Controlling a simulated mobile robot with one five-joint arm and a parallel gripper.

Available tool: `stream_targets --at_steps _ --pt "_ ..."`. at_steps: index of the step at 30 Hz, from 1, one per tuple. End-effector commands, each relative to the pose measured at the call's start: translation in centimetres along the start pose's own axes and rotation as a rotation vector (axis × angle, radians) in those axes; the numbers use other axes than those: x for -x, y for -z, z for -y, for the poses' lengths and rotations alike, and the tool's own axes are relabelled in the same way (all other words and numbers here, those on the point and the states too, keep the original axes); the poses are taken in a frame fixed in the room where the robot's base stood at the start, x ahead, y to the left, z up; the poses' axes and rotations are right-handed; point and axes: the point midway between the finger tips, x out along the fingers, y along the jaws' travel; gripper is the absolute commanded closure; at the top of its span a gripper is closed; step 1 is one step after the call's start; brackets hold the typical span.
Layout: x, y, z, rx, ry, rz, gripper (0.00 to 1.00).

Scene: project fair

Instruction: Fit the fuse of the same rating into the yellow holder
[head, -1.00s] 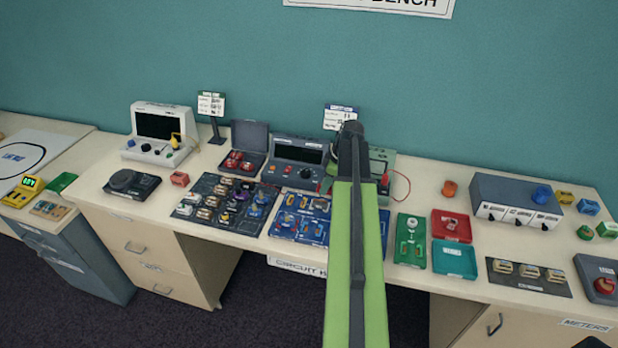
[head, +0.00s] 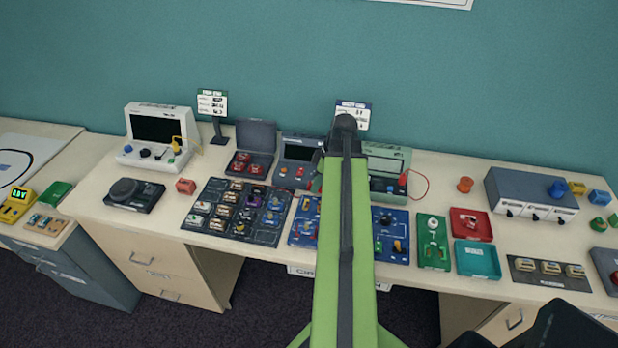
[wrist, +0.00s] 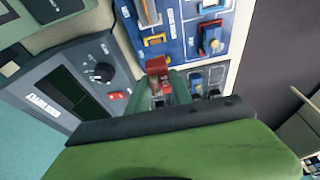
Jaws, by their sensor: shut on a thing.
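My gripper (wrist: 165,88) shows in the wrist view with its green fingers shut on a small red fuse-like piece (wrist: 157,66). The piece is over or at the edge of the blue board; I cannot tell whether it touches. Its rating is unreadable. On the blue board (wrist: 178,50) a yellow bracket-like part (wrist: 155,40), possibly the yellow holder, lies just beyond the red piece. In the head view my arm covers the middle of the blue board (head: 300,232) and hides my gripper.
A dark parts tray (head: 238,210) lies left of the blue board. A green board (head: 432,242), a red tray (head: 471,224) and a teal tray (head: 477,260) lie right. A grey meter (head: 300,150) stands behind; it shows in the wrist view (wrist: 75,85).

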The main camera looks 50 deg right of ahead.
Motion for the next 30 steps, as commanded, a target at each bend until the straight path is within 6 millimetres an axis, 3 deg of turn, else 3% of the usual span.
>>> stream_targets --at_steps 21,30 --pt "-7.2 -0.8 0.5 0.02 0.006 0.0 1.0" --pt "-7.5 -0.9 0.5 0.021 0.006 0.0 1.0"
